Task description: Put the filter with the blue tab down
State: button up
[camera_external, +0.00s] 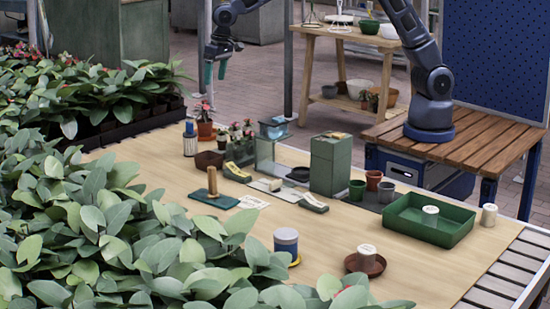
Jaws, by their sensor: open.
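My gripper (215,72) hangs from the arm at the upper left, pointing down, with its fingers apart. I see nothing clearly held between them. It is above the far left part of the wooden table (340,243), behind a small potted plant (204,130). I cannot clearly pick out a filter with a blue tab. Candidates with blue on them are a blue and white cylinder (286,241) standing upright at the front, a blue-marked canister (190,140) at the far left, and a small blue piece (273,128) on top of a clear box (266,152).
A green tray (430,238) holding a white round item stands at the right. A green box (330,165) stands mid-table. A green pad (212,200) with an upright wooden handle lies at the left. Leafy plants (100,220) crowd the left edge.

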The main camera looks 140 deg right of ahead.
jog(key=s+a+r+n+t, duration=0.15)
jog(key=s+a+r, duration=0.3)
jog(key=a, duration=0.55)
jog(key=s+a+r+n, duration=0.3)
jog(key=a+r, duration=0.3)
jog(key=a, duration=0.5)
jog(key=s+a+r+n+t, duration=0.1)
jog(key=s+a+r+n, duration=0.25)
jog(key=a+r, duration=0.45)
jog(key=s+a+f+n, duration=0.2)
jog(key=s+a+n, duration=0.1)
jog(key=s+a, duration=0.7)
jog(key=s+a+f+n+y, duration=0.1)
jog(key=s+a+f+n, duration=0.2)
jog(key=s+a, duration=0.7)
jog(key=shift+s+n+t+y, duration=0.3)
jog(key=shift+s+n+t, duration=0.15)
jog(key=shift+s, duration=1.65)
